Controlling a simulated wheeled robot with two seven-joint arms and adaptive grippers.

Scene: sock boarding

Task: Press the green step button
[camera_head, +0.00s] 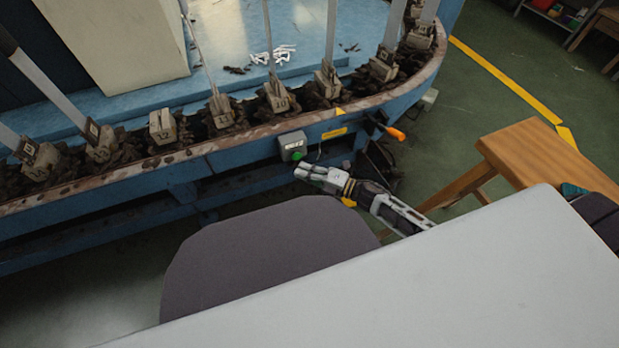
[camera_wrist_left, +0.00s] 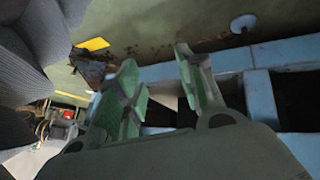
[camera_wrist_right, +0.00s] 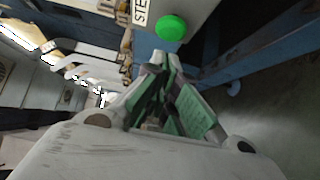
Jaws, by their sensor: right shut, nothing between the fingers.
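The green step button (camera_head: 297,156) is on a small grey box (camera_head: 292,144) fixed to the blue side of the curved machine. In the right wrist view the round green button (camera_wrist_right: 171,27) shows just beyond my fingertips, next to a partly cut-off "STE" label (camera_wrist_right: 141,10). My right gripper (camera_head: 301,170) is shut and empty, just below and right of the button; it also shows in the right wrist view (camera_wrist_right: 163,66). A small gap appears between fingertips and button. My left gripper (camera_wrist_left: 155,65) is open and empty in the left wrist view, outside the head view.
The machine's rusty rim (camera_head: 200,151) carries numbered blocks with upright boards. An orange-handled tool (camera_head: 395,133) juts from its side, right of the box. A grey chair-like shape (camera_head: 260,255) and a pale tabletop (camera_head: 480,275) fill the foreground. A wooden table (camera_head: 535,155) stands right.

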